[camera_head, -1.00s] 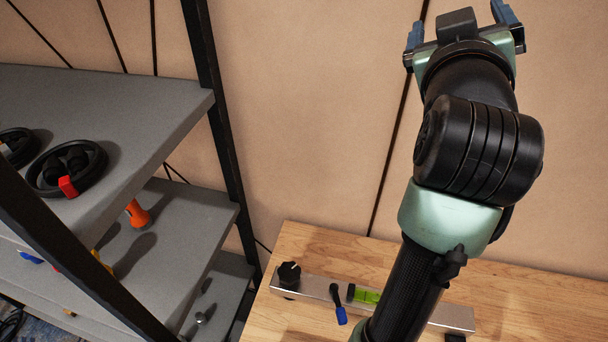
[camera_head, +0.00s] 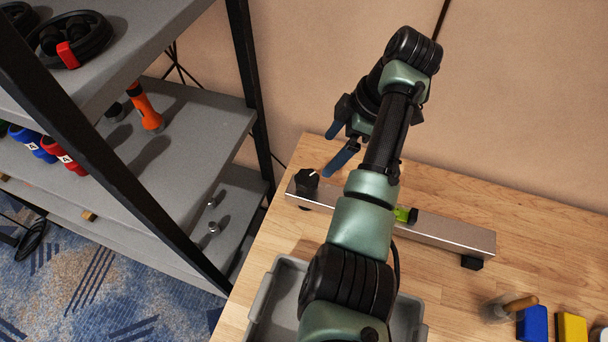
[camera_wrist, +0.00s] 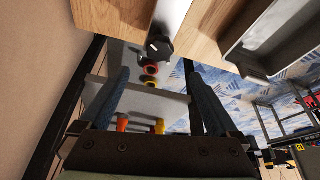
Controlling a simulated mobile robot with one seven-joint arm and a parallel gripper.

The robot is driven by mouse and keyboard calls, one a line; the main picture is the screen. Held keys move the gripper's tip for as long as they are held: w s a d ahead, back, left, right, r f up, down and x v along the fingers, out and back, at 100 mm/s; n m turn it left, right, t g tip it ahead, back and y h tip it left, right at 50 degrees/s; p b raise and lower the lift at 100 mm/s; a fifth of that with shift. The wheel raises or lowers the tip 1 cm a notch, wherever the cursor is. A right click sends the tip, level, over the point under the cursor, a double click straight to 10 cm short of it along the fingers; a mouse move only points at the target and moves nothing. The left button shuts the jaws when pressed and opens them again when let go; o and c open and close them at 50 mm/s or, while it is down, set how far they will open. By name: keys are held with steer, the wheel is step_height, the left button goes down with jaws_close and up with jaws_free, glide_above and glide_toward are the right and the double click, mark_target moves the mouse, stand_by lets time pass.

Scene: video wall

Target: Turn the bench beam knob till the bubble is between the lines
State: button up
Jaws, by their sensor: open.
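The silver beam (camera_head: 450,235) lies on the wooden bench. Its black knob (camera_head: 306,183) with a white pointer line is at the left end in the head view. The green vial (camera_head: 404,214) is partly hidden by my arm, and I cannot make out the bubble or its lines. My gripper (camera_head: 331,153) is open and empty, above and just behind the knob. In the wrist view the knob (camera_wrist: 159,47) shows beyond the fingertips, roughly centred between the two blue fingers (camera_wrist: 155,66). The fingers appear apart from it.
A grey tray (camera_head: 262,312) sits in front of the beam under my arm. Blue (camera_head: 532,323) and yellow (camera_head: 571,327) blocks stand at the right. A grey shelf rack (camera_head: 200,115) with a black post stands close on the left.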

mark_target(307, 178)
steer(key=p+x, duration=0.1)
steer(key=x, duration=1)
steer(key=shift+f, duration=0.15)
steer(key=c, duration=1.4)
steer(key=shift+m+p, duration=0.4)
steer(key=shift+p, duration=0.2)
